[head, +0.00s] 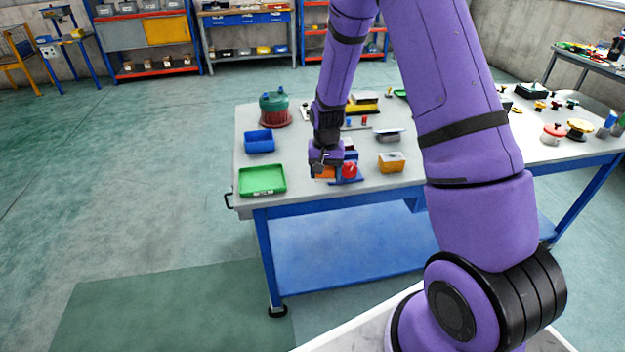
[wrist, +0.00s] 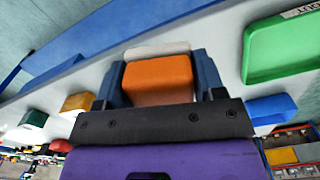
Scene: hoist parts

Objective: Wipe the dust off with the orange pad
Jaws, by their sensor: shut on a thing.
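The orange pad (wrist: 158,80) is held between the two fingers of my gripper (wrist: 160,85) in the wrist view. A pale strip shows just beyond the pad's far edge. In the head view, my gripper (head: 324,168) is low over the table near its front edge, with a bit of the orange pad (head: 324,174) showing under it. The gripper is shut on the pad. Whether the pad touches the surface below is hidden. No dust can be made out in either view.
The grey table (head: 300,192) carries a green tray (head: 262,180), a blue bin (head: 259,141), a green and red drum (head: 274,108) and an orange-yellow block (head: 391,161). A red knob on a blue base (head: 349,171) is right beside my gripper. Floor is open at left.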

